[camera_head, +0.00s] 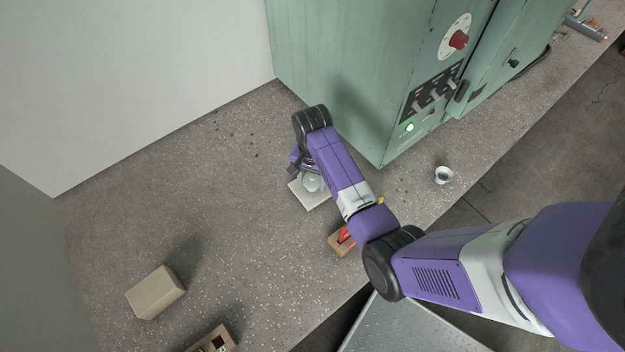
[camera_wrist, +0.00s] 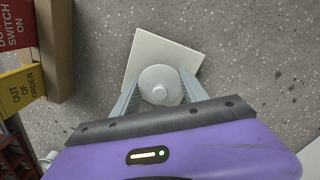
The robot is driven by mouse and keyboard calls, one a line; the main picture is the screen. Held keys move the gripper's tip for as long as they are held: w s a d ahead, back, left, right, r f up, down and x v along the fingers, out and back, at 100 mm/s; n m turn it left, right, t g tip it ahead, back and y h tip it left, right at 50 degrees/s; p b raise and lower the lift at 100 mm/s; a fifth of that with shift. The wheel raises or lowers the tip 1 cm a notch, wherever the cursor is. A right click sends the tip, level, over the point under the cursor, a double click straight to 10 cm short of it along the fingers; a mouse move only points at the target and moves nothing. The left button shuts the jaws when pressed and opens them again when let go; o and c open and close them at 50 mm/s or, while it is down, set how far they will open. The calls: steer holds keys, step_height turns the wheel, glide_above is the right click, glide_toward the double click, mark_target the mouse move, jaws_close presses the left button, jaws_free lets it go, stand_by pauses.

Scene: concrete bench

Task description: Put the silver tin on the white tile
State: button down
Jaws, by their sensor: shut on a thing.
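The silver tin (camera_wrist: 162,86), round with a small knob on its lid, is between the two fingers of my gripper (camera_wrist: 160,88) in the wrist view. My gripper is shut on it. The pale white tile (camera_wrist: 152,48) lies on the bench directly beneath the tin in that view. In the head view the tile (camera_head: 312,200) shows below my gripper (camera_head: 310,180), with the tin partly hidden by my arm. I cannot tell whether the tin's base touches the tile.
A green cabinet (camera_head: 370,70) with switches stands behind my arm. A small cup (camera_head: 444,175) is at the right. A box with red contents (camera_head: 338,246) is near the bench edge. A cardboard box (camera_head: 155,292) is at left.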

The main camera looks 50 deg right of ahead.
steer(key=shift+f, duration=0.2)
steer(key=c, duration=0.6)
jaws_free()
step_height(320, 180, up, 12)
steer(key=shift+r, duration=0.2)
